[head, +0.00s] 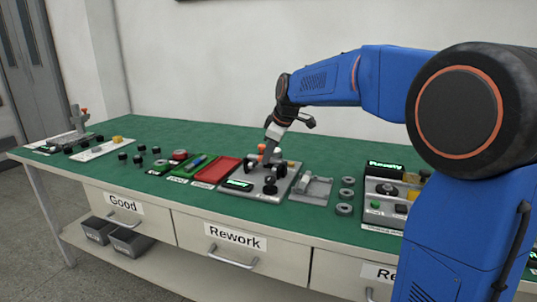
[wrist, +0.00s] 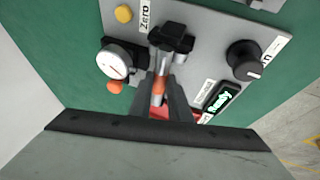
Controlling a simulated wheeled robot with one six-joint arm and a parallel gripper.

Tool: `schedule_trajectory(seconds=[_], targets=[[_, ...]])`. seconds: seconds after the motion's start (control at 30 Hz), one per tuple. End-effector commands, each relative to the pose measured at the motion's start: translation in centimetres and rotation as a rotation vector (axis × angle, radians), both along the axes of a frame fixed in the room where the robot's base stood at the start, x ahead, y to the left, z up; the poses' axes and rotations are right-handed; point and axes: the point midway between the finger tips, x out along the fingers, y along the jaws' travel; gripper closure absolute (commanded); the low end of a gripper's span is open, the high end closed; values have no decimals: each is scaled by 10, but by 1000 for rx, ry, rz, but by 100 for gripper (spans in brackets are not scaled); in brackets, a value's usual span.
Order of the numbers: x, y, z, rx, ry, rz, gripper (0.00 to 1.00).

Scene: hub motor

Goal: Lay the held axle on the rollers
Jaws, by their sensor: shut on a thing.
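The axle (wrist: 158,88), a thin light-grey rod with an orange band, shows between the dark fingers of my gripper (wrist: 163,98) in the wrist view. The gripper is shut on it over the grey runout fixture (wrist: 205,35). A black roller support (wrist: 172,38) stands just beyond the axle's far end. Any other roller is hidden by the gripper. I cannot tell whether the axle touches the support. In the head view my gripper (head: 267,157) is low over the fixture (head: 257,193), and the axle is too small to make out.
A dial gauge (wrist: 115,62) with an orange part stands close left of the axle. A black knob (wrist: 243,57), a lit display (wrist: 220,98) and a yellow button (wrist: 123,14) surround it. A red tray (head: 216,170) lies left of the fixture, a grey cradle (head: 314,188) right.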

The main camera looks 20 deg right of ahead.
Motion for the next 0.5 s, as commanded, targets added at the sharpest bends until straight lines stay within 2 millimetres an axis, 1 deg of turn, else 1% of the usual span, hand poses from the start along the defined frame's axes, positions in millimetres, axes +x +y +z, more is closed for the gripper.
schedule_trajectory(seconds=[0.5], targets=[[0,0,-5,0,0,0,100]])
